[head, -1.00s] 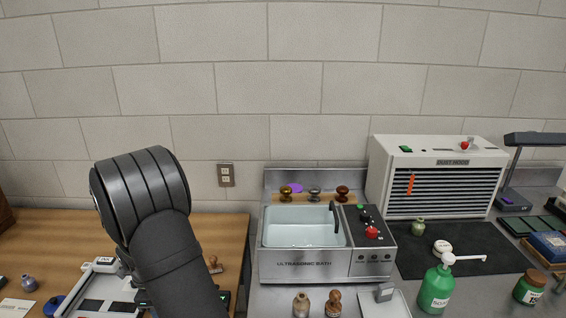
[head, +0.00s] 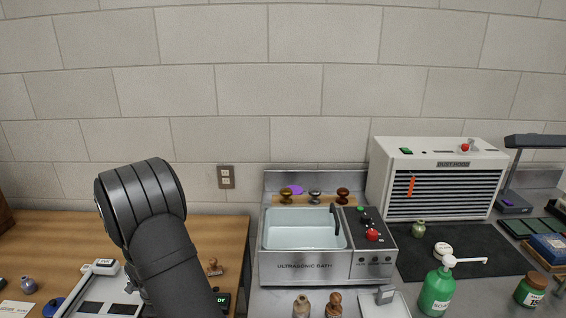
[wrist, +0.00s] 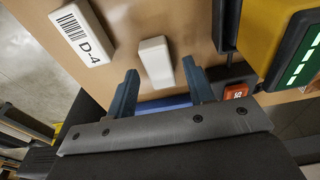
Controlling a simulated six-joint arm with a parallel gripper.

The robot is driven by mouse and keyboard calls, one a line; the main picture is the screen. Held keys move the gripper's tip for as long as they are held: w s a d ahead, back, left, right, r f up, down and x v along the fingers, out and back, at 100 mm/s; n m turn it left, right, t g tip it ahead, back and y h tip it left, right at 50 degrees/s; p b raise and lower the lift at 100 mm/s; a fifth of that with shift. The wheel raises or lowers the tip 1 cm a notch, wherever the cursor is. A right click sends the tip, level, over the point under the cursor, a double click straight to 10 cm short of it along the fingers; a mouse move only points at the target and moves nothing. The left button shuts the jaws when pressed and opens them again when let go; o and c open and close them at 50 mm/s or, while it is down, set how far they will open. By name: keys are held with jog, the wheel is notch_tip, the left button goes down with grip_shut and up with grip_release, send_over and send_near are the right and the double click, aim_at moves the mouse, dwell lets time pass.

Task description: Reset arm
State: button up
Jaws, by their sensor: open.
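My gripper (wrist: 160,92) shows in the wrist view with its two blue-grey fingers apart. A white block-like thing (wrist: 155,62) lies on the brown surface beyond the fingertips, in line with the gap, and I cannot tell how far off it is. A white label marked D-4 (wrist: 82,33) is to its left. In the head view my arm rises at the left over the wooden table, and the gripper itself is out of that view.
The ultrasonic bath (head: 310,265) stands in the middle, with the dust hood (head: 440,185) to its right. Wooden-handled stamps (head: 214,267) sit on the table (head: 100,230).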

notch_tip(320, 180, up, 4)
jog(key=shift+d+f, duration=0.15)
jog(key=shift+f, duration=0.05)
jog(key=w+d+r, duration=0.2)
jog(key=d+r, duration=0.5)
jog(key=d, duration=0.5)
notch_tip(320, 180, up, 24)
jog(key=f, duration=0.1)
jog(key=w+d+r, duration=0.1)
jog(key=w+d, duration=0.5)
jog(key=d, duration=0.5)
jog(key=shift+w+r, duration=0.25)
jog(key=shift+w, duration=0.1)
